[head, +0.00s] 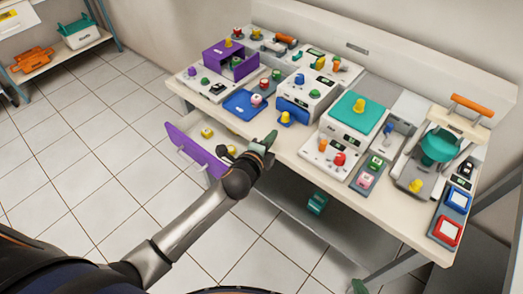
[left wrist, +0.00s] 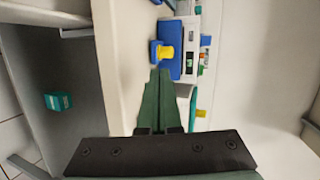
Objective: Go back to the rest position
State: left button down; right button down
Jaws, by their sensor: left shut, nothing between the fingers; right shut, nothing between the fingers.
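My left gripper (head: 270,139) is at the front edge of the workbench, beside the open drawer with the purple front (head: 196,150). Its green fingers are shut and empty, and they also show in the left wrist view (left wrist: 155,98). A blue part with a yellow knob (left wrist: 165,52) appears just beyond the fingertips in that view. Only a green tip of my right gripper (head: 358,286) shows at the bottom edge of the head view. It is low in front of the bench, shut, with nothing held visible.
The workbench (head: 405,225) carries several devices with coloured knobs, among them a teal-topped box (head: 355,112) and a purple box (head: 218,57). A teal box (head: 317,203) sits on the lower shelf. The tiled floor (head: 95,160) at left is clear.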

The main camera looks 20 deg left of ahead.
pick_arm(q)
jog(key=v, duration=0.6)
jog(key=s+f+n+g, duration=0.2)
jog(key=s+f+n, duration=0.6)
jog(key=s, duration=0.2)
jog(key=s+a+f+n+g+h, duration=0.1)
jog(key=s+f+n+g, duration=0.2)
jog(key=s+f+n, duration=0.4)
jog(key=s+n, duration=0.2)
jog(key=s, duration=0.1)
jog(key=shift+s+a+f, duration=0.15)
jog(key=shift+s+f, duration=0.1)
jog(key=shift+f, duration=0.15)
